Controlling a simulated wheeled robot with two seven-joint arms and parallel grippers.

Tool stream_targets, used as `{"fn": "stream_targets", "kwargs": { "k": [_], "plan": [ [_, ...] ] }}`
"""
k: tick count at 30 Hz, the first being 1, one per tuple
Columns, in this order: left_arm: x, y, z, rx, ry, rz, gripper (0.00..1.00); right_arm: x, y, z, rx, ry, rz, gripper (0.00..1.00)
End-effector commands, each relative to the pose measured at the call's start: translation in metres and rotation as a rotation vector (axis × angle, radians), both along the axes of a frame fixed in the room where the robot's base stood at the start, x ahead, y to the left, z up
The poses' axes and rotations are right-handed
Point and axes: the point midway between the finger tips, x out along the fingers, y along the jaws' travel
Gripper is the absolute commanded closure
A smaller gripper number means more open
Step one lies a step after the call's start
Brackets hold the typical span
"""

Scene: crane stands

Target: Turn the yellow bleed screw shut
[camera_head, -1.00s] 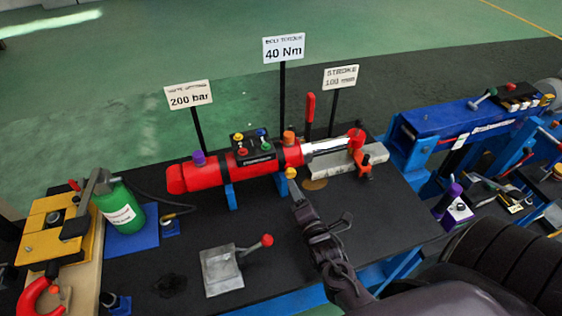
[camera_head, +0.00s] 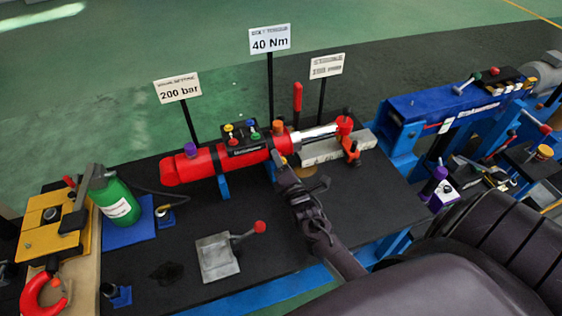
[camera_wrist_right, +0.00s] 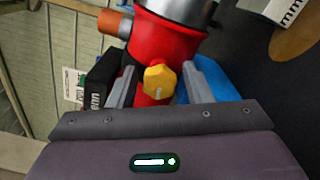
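The yellow bleed screw (camera_wrist_right: 160,83) is a faceted knob on the red cylinder (camera_wrist_right: 166,42) in the right wrist view. My right gripper (camera_wrist_right: 163,84) is open, with one grey finger on each side of the screw and visible gaps between. In the head view my right gripper (camera_head: 279,160) is at the near side of the red cylinder (camera_head: 204,165), and it hides the screw there. My left gripper is in neither view.
The cylinder lies on blue supports (camera_head: 222,186) on a black bench. A metal plate with a red-knobbed lever (camera_head: 218,256) lies in front. A green bottle (camera_head: 115,202) stands left. Sign posts (camera_head: 270,40) stand behind the cylinder.

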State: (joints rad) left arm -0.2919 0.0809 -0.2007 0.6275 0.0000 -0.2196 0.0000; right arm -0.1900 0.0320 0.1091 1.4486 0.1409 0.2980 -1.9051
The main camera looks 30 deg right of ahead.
Motion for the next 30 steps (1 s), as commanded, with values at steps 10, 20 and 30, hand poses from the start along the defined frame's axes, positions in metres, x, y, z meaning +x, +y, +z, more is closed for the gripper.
{"fn": "stream_targets", "kwargs": {
  "k": [10,20,30],
  "plan": [
    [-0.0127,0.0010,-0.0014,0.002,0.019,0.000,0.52,-0.0004,0.0001,-0.0002,0.000,0.001,0.000,0.95],
    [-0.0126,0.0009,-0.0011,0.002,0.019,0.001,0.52,-0.0007,0.0002,-0.0004,0.065,-0.014,0.000,0.95],
    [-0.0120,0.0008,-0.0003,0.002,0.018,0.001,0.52,-0.0009,-0.0001,-0.0007,0.317,-0.074,0.000,0.95]
  ]
}}
